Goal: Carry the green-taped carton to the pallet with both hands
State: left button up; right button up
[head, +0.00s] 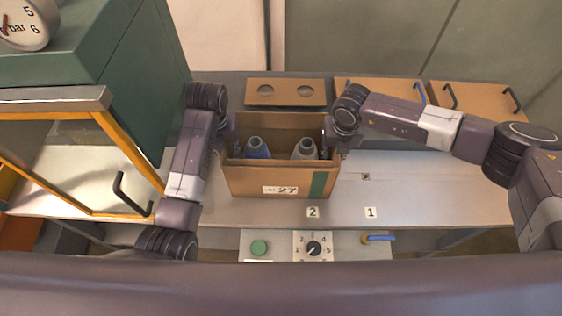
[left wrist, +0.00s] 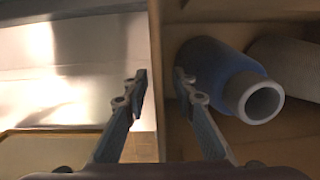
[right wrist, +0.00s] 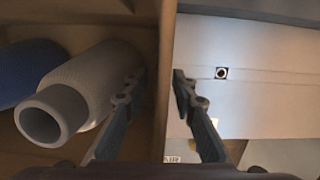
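The green-taped carton (head: 240,181) is an open brown box on the bench, with a green strip and a "27" label on its front. It holds a blue bottle (head: 257,149) and a grey bottle (head: 304,150). My left gripper (head: 230,145) is at its left wall; in the left wrist view its open fingers (left wrist: 160,85) straddle that wall with gaps visible. My right gripper (head: 328,143) is at the right wall; in the right wrist view its open fingers (right wrist: 160,88) straddle that wall, also with gaps. I cannot make out a pallet.
A brown panel with two round holes (head: 286,92) and wooden boxes with handles (head: 475,98) stand behind the carton. A yellow-framed door with a black handle (head: 130,196) is at left. The bench right of the carton (head: 430,190) is mostly clear. A control panel (head: 280,245) is in front.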

pick_arm(q)
grip_shut()
pick_arm(e)
grip_shut()
pick_arm(q)
jog(key=shift+r, duration=0.1)
pick_arm(e)
jog(key=shift+w+r, duration=0.1)
